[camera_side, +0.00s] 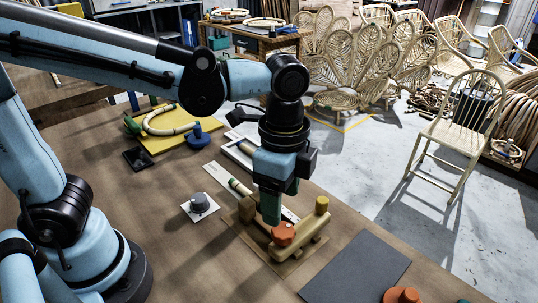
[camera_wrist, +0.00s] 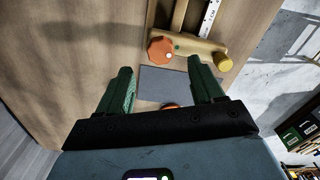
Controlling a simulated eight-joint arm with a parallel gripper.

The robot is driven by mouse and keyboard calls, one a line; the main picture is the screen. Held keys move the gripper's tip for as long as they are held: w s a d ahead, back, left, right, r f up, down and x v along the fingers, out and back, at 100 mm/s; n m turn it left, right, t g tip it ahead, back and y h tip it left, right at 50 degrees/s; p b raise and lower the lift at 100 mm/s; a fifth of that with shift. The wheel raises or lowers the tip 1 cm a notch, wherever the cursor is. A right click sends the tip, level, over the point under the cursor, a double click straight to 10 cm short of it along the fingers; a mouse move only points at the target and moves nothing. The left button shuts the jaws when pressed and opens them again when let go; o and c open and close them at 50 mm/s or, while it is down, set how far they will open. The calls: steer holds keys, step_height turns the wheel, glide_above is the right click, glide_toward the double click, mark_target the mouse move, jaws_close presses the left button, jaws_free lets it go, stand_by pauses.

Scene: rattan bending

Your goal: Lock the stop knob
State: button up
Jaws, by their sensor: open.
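An orange lobed knob (camera_side: 283,234) sits on the wooden fixture (camera_side: 300,243) on the workbench. A yellow round peg (camera_side: 322,205) stands at the fixture's other end. In the wrist view the orange knob (camera_wrist: 160,49) and yellow peg (camera_wrist: 223,61) lie beyond my fingertips, at the two ends of the wooden bar (camera_wrist: 197,45). My gripper (camera_side: 272,214) points down with green fingers, close behind and above the orange knob. Contact with the knob cannot be told from the side view.
A dark grey mat (camera_side: 355,270) lies right of the fixture, with another orange knob (camera_side: 402,295) near the bottom edge. A grey knob on a white plate (camera_side: 200,204), a blue stand (camera_side: 197,134) and a yellow board (camera_side: 165,143) with bent rattan are left and behind.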

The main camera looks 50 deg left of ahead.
steer(key=shift+r, duration=2.7)
steer(key=a+f+n+t, duration=0.2)
steer(key=a+n+t, duration=0.1)
steer(key=a+n, duration=0.3)
steer(key=a+f+n+t, duration=0.3)
steer(key=a+n+t, duration=0.1)
steer(key=a+n, duration=0.3)
steer(key=shift+w+a+f+n, duration=0.15)
steer(key=shift+w+a+n, duration=0.15)
steer(key=shift+a, duration=0.9)
